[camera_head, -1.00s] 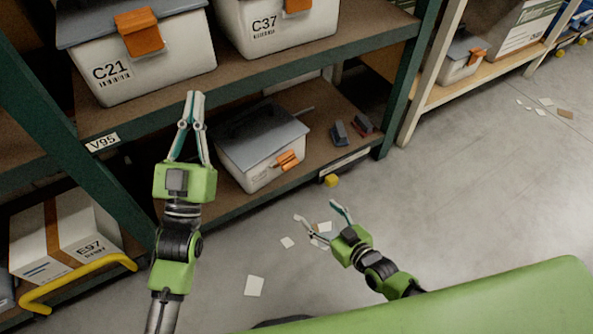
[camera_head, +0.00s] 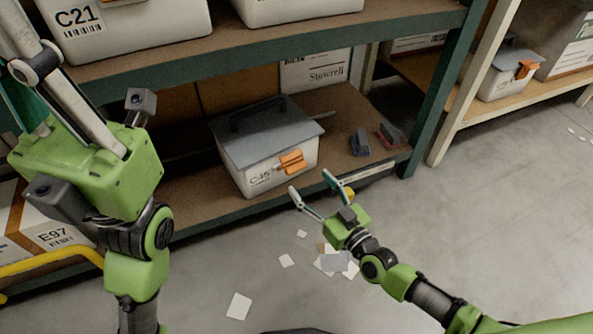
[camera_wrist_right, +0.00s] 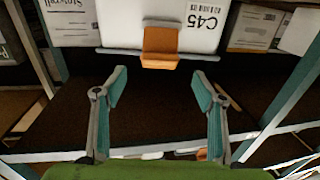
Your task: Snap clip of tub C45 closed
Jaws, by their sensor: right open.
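Tub C45 (camera_head: 263,172) is a white box with a grey lid (camera_head: 266,129) on the lower shelf. Its orange clip (camera_head: 291,162) is on the front face near the lid edge; I cannot tell if it is fully snapped. In the right wrist view the clip (camera_wrist_right: 160,47) crosses the grey rim, and the C45 label is upside down. My right gripper (camera_head: 311,184) is open and empty in front of the tub, apart from the clip.
The upper shelf (camera_head: 300,40) with tub C21 (camera_head: 130,25) overhangs the tub. Small dark objects (camera_head: 360,141) lie to its right on the lower shelf. A green upright (camera_head: 432,100) stands farther right.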

